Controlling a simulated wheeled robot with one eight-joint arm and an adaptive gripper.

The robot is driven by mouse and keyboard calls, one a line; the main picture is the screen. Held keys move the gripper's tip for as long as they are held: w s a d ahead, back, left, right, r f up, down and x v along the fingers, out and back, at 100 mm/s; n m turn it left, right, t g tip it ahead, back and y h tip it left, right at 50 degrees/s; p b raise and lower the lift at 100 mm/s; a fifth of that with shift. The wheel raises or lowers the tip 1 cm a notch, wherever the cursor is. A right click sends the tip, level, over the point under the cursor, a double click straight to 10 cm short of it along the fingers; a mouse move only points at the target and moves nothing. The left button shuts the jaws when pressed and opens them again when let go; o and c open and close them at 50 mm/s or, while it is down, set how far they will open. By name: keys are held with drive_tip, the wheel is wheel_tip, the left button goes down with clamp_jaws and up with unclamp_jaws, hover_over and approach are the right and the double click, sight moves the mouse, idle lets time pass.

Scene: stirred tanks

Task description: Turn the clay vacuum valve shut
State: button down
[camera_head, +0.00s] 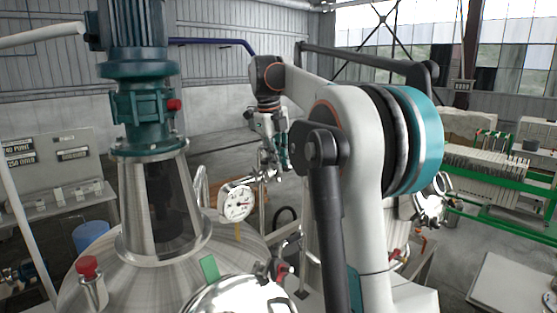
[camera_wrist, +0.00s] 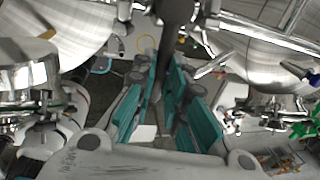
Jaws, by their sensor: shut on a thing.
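My gripper (camera_head: 272,158) is past the pressure gauge in the head view, low among the bright metal pipe fittings. In the wrist view my gripper (camera_wrist: 166,72) has its teal fingers on both sides of a dark grey-brown bar (camera_wrist: 177,32), which runs up out of the picture. The gripper is shut on this bar, which I take to be the handle of the clay vacuum valve. The valve body is not clearly told apart from the fittings, and how far the handle is turned cannot be seen. In the head view the handle is too small to make out.
A steel tank (camera_head: 165,280) with a teal motor (camera_head: 138,40) stands at the left. A white gauge (camera_head: 237,203) is close to my gripper. In the wrist view curved steel vessels (camera_wrist: 262,52) flank the fingers. A green-framed filter press (camera_head: 500,175) stands at the right.

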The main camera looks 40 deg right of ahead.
drive_tip(key=c, duration=1.6)
unclamp_jaws()
drive_tip(key=shift+r, duration=0.1)
wheel_tip(320, 180, up, 12)
drive_tip(key=a, duration=0.2)
drive_tip(key=shift+a+f, duration=0.2)
